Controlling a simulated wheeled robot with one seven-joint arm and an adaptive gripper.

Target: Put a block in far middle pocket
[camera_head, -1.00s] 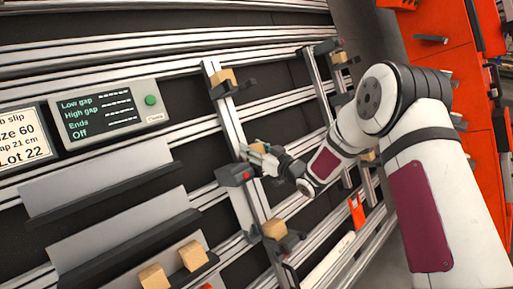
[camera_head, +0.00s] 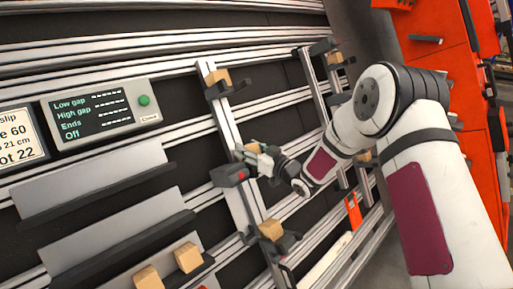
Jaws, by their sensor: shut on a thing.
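My gripper (camera_head: 250,157) is shut on a small tan block (camera_head: 240,151), which is partly hidden by the fingers. It is at the middle of the nearer upright metal rail (camera_head: 230,128), just above a dark holder with a red spot (camera_head: 230,175). I cannot tell whether the held block touches the rail or a pocket. Other tan blocks sit on this rail, at its upper holder (camera_head: 217,76) and its lower holder (camera_head: 271,230). The farther rail (camera_head: 312,82) carries a block near its top (camera_head: 335,58) and one lower down (camera_head: 363,155); my arm hides part of it.
An empty shelf (camera_head: 90,185) is above. A control panel (camera_head: 105,108) stands at left. Orange cabinets (camera_head: 450,70) are at right.

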